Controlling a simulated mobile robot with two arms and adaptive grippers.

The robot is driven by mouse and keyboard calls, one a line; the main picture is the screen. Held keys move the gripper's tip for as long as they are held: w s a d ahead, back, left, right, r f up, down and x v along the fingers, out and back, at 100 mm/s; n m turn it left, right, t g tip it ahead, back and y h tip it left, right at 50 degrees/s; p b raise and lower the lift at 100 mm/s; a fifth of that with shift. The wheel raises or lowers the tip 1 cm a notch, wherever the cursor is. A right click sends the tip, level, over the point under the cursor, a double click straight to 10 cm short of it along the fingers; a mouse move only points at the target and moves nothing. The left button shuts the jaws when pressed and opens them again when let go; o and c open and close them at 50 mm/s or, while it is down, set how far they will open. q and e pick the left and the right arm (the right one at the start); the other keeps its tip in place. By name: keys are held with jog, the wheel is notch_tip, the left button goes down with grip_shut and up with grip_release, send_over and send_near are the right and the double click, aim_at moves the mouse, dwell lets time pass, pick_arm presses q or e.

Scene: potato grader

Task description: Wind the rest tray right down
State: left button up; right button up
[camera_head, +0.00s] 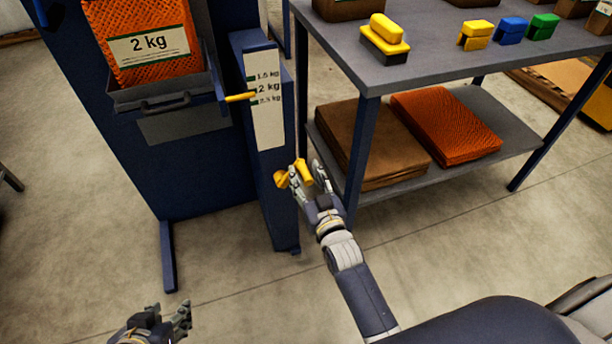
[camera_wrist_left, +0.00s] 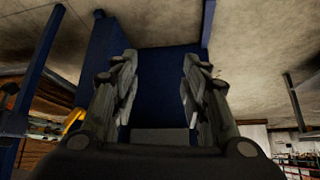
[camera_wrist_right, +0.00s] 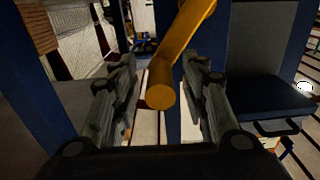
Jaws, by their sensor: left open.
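The rest tray (camera_head: 205,82) is a grey tray on the blue machine (camera_head: 190,180), with an orange 2 kg net bag (camera_head: 145,40) on it. A yellow pointer (camera_head: 240,97) reaches from the tray to a white scale (camera_head: 266,115), near its 2 kg and lowest marks. A yellow crank (camera_head: 283,179) is low on the blue post. My right gripper (camera_head: 306,172) is at the crank. In the right wrist view the crank's handle (camera_wrist_right: 160,97) lies between the open fingers, with gaps visible beside it. My left gripper (camera_head: 187,320) is open and empty at the bottom, away from the machine.
A grey table (camera_head: 440,65) stands to the right, its near leg (camera_head: 361,150) close to my right gripper. It bears yellow, blue and green blocks. Its lower shelf (camera_head: 500,120) holds brown and orange stacks of sacks. The floor (camera_head: 240,300) in front of the machine is clear.

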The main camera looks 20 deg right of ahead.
grip_shut()
